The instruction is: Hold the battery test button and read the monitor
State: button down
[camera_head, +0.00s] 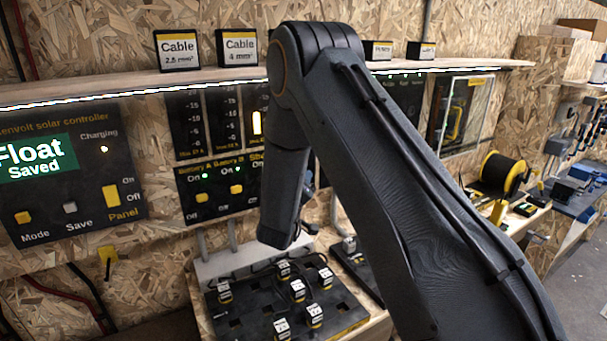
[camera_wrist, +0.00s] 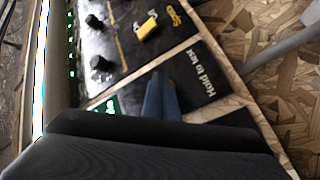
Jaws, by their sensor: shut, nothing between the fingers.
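In the wrist view, a dark panel lettered "Hold to test" (camera_wrist: 205,80) lies just beyond my gripper (camera_wrist: 160,78). My gripper's two blue fingers are shut together with nothing between them, and their tips are over or in front of the left part of this panel. The test button itself does not show; the fingers may cover it. I cannot tell whether the tips touch anything. A sliver of a green screen (camera_wrist: 108,106) shows left of the fingers, its text unreadable and the rest hidden by my wrist. In the head view, my arm hides this panel and most of the gripper.
In the wrist view, a panel with black knobs (camera_wrist: 102,63) and a yellow switch (camera_wrist: 147,28) adjoins. In the head view, a solar controller (camera_head: 130,125) reads "Float Saved" at left. A battery switch panel (camera_head: 225,188), a shelf (camera_head: 130,82) and a black tray (camera_head: 345,318) surround my arm.

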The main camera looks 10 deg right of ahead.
jog(key=shift+w+a, duration=0.15)
jog(key=shift+w, duration=0.25)
dwell(0.5)
jog(key=shift+s, duration=0.15)
dwell(2.0)
jog(key=shift+s+d, duration=0.25)
jog(key=shift+s, duration=0.45)
jog(key=shift+s, duration=0.1)
jog(key=s, duration=0.1)
jog(key=s+d+p, duration=0.1)
jog(key=s, duration=0.1)
jog(key=s+p, duration=0.1)
jog(key=shift+s+d, duration=0.25)
jog(key=shift+d, duration=0.05)
